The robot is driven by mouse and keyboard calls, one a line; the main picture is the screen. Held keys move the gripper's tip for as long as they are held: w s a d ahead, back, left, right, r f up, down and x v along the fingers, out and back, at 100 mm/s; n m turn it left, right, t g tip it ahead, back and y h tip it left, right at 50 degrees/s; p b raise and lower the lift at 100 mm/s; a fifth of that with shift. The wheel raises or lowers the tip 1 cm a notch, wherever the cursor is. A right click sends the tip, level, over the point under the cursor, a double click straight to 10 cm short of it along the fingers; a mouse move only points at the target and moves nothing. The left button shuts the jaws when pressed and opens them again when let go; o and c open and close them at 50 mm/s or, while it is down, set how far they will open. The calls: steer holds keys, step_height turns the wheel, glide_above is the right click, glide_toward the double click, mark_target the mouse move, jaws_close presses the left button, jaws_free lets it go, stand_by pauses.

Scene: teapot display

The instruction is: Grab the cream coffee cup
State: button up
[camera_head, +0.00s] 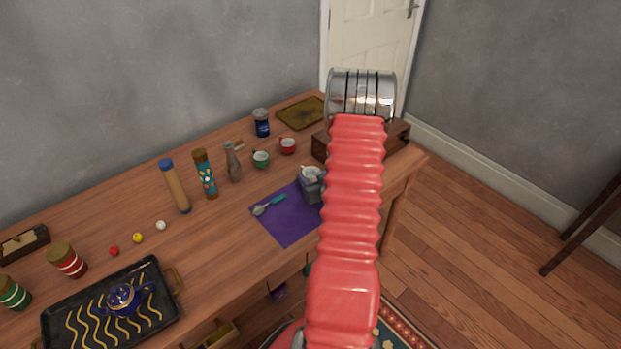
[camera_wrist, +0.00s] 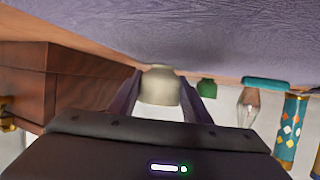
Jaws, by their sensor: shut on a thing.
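The cream coffee cup (camera_wrist: 160,88) is between the two fingers of my gripper (camera_wrist: 161,97) in the wrist view, which shows the place upside down. The fingers are shut on its sides. In the head view the cup (camera_head: 310,171) shows as a small pale rim at the grey gripper (camera_head: 313,184), by the right part of the purple cloth (camera_head: 285,228). My red arm hides part of this area. Whether the cup's base touches the cloth I cannot tell.
A wooden box (camera_head: 397,137) stands beside the gripper. A green cup (camera_head: 261,159), a red cup (camera_head: 288,146) and a grey pitcher (camera_head: 233,163) stand behind the cloth. A spoon (camera_head: 268,206) lies on it. A tray (camera_head: 70,325) with a blue teapot (camera_head: 123,299) is at front left.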

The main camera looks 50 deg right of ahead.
step_height(320, 180, up, 10)
stand_by(0.6)
stand_by(0.5)
